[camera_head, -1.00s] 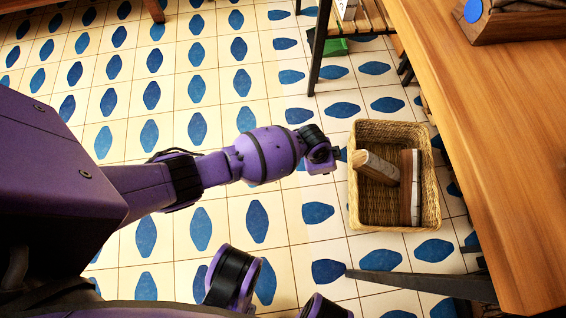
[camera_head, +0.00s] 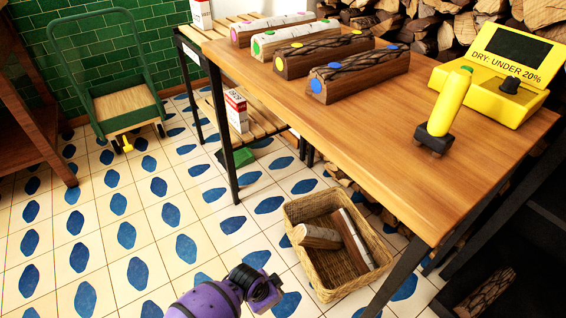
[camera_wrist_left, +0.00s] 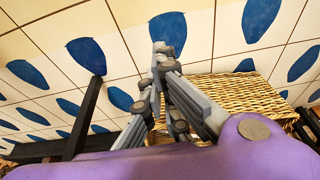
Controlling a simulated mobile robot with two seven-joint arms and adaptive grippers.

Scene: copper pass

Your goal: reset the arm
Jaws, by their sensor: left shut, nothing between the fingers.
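My left arm comes in at the bottom of the head view, and its purple wrist is just left of the wicker basket (camera_head: 375,277) on the floor. In the left wrist view my left gripper (camera_wrist_left: 160,52) is shut and empty. Its grey fingers are over the tiles, and the basket wall (camera_wrist_left: 235,92) shows close beside them. I cannot make out the fingers in the head view. My right gripper is not in view.
The basket holds split logs (camera_head: 318,237). Several logs (camera_head: 359,76), a yellow meter (camera_head: 499,73) and its yellow handheld probe (camera_head: 446,108) are on the wooden table (camera_head: 405,150). A green cart (camera_head: 118,105) stands back left. Tiled floor left is open.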

